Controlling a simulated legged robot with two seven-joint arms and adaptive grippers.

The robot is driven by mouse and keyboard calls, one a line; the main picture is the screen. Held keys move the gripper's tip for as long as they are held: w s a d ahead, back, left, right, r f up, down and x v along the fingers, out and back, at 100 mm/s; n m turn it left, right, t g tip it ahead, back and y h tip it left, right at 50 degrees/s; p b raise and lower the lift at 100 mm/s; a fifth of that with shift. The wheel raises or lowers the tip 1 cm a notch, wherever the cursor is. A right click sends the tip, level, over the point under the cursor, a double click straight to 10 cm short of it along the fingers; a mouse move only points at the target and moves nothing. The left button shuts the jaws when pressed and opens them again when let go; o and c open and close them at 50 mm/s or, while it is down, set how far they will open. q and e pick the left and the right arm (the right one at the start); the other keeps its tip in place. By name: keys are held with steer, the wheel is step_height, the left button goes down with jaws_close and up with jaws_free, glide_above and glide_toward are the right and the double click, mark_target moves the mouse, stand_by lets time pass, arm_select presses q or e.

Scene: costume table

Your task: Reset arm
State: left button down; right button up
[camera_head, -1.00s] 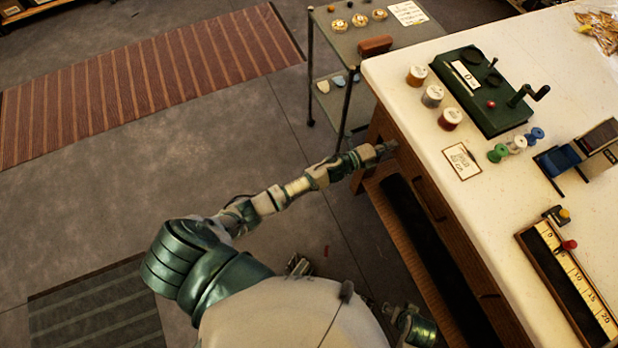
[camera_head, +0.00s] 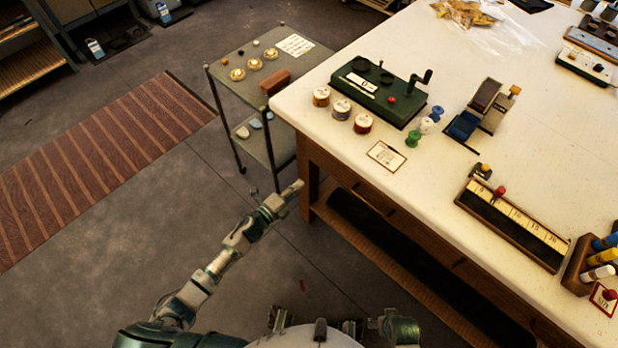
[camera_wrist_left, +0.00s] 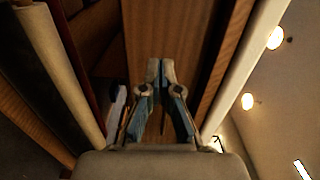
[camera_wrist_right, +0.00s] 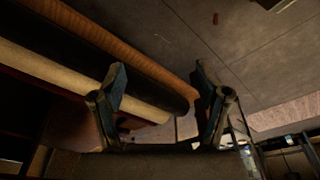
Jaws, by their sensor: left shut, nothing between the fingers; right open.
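My left gripper (camera_head: 292,190) is beside the near left corner of the white-topped table (camera_head: 440,205), below the level of its top. In the left wrist view my left gripper (camera_wrist_left: 160,68) has its fingertips together with nothing between them, in front of brown wood. In the right wrist view my right gripper (camera_wrist_right: 160,85) has its fingers wide apart and empty. Dark and pale rolls (camera_wrist_right: 85,80) show behind its left finger. In the head view my right gripper cannot be made out; a green part of my right arm shows at the bottom.
On the table are a green box with a crank (camera_head: 378,92), several thread spools (camera_head: 341,109), a card (camera_head: 386,156), a blue and grey device (camera_head: 476,115) and a ruler tray (camera_head: 513,226). A shelf cart (camera_head: 240,90) stands left of the table. The floor (camera_head: 130,245) on the left is open.

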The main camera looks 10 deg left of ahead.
arm_select(q)
steer(key=s+a+f+n+g+y+p, duration=0.2)
steer(key=s+a+f+n+y, duration=0.2)
steer(key=s+f+n, duration=0.4)
steer(key=s+a+f+n+g+y+p, duration=0.1)
steer(key=s+a+f+n+g+y, duration=0.1)
steer(key=s+a+f+n+y, duration=0.6)
steer(key=s+d+f+n+g, duration=0.1)
steer(key=s+f+n+g, duration=0.1)
steer(key=s, duration=0.6)
steer(key=s+d+f+n+g+h+p, duration=0.1)
steer(key=s+f+n+g, duration=0.1)
steer(key=s+f+g, duration=0.2)
steer(key=s+d+f+n+g+h+p, duration=0.1)
steer(key=s+d+f+n+g, duration=0.1)
steer(key=s+f, duration=0.4)
steer(key=s+g, duration=0.1)
steer(key=s, duration=0.4)
steer(key=shift+s+f, duration=0.35)
steer(key=shift+f, duration=0.05)
arm_select(e)
steer(key=s+f, duration=0.2)
steer(key=f, duration=0.5)
steer(key=s+d+f, duration=0.1)
steer(key=s+f, duration=0.1)
steer(key=f, duration=0.5)
steer(key=shift+s, duration=0.3)
